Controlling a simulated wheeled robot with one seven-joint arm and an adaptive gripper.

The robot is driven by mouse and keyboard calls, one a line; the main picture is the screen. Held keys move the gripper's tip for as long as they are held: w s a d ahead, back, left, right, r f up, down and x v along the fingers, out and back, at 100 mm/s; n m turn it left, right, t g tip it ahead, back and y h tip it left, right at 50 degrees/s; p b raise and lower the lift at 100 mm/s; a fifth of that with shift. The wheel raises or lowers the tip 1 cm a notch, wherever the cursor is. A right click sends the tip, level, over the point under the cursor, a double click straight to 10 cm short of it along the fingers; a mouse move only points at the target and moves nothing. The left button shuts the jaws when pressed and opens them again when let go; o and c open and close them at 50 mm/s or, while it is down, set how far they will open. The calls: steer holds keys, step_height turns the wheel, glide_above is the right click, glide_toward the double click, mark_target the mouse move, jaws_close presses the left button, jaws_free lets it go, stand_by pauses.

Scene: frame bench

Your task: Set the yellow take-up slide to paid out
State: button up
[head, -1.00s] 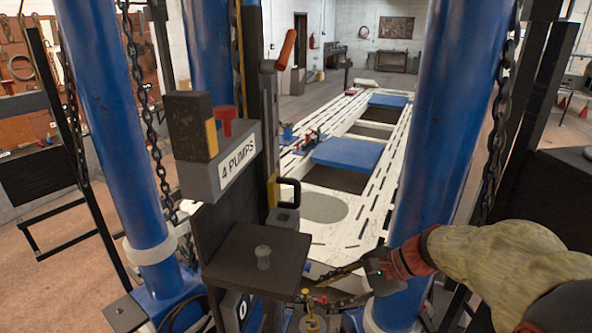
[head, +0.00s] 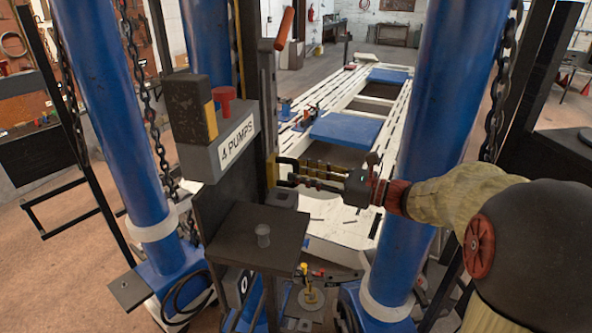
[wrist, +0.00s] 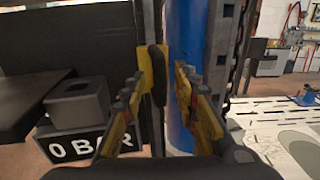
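The yellow take-up slide (head: 271,172) sits on the dark upright post in the middle of the head view. In the wrist view, the yellow slide (wrist: 158,68) carries a black handle (wrist: 156,84) that stands between my fingers. My gripper (head: 284,172) reaches in from the right at the slide's height. In the wrist view, my gripper (wrist: 160,76) is open, with one finger on each side of the handle and a visible gap at the right. The head view largely hides the handle behind my fingers.
A dark shelf (head: 250,235) is below. Blue columns (head: 425,150) flank the space. A "0 BAR" display (wrist: 75,146) is low left in the wrist view.

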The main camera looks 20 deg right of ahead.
steer(key=shift+x, duration=1.05)
steer(key=shift+c, duration=1.2)
jaws_close()
